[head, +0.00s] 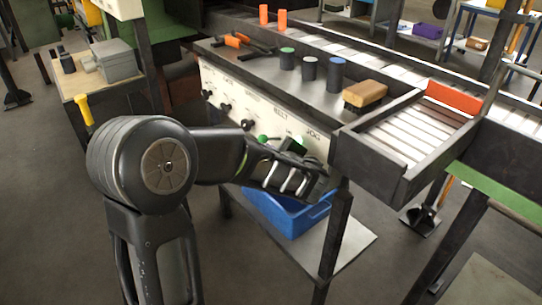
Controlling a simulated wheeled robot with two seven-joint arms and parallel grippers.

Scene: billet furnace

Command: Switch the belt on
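The white control panel (236,93) runs along the front of the bench, with a row of dark knobs (225,107) at its left. The label BELT (281,114) is readable, and JOG (313,133) is to its right. A green control (262,138) shows below and left of BELT, and a bright green part (299,142) shows below JOG. My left gripper (308,172) is in front of the panel's right end and hides its lower part. I cannot tell whether it touches a control or how its fingers stand. My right gripper is not in view.
On the bench top are several capped cylinders (309,69), a wooden-backed brush (365,93) and orange-handled tools (238,39). A slatted tray (405,137) juts out at right. A blue bin (290,213) stands on the lower shelf.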

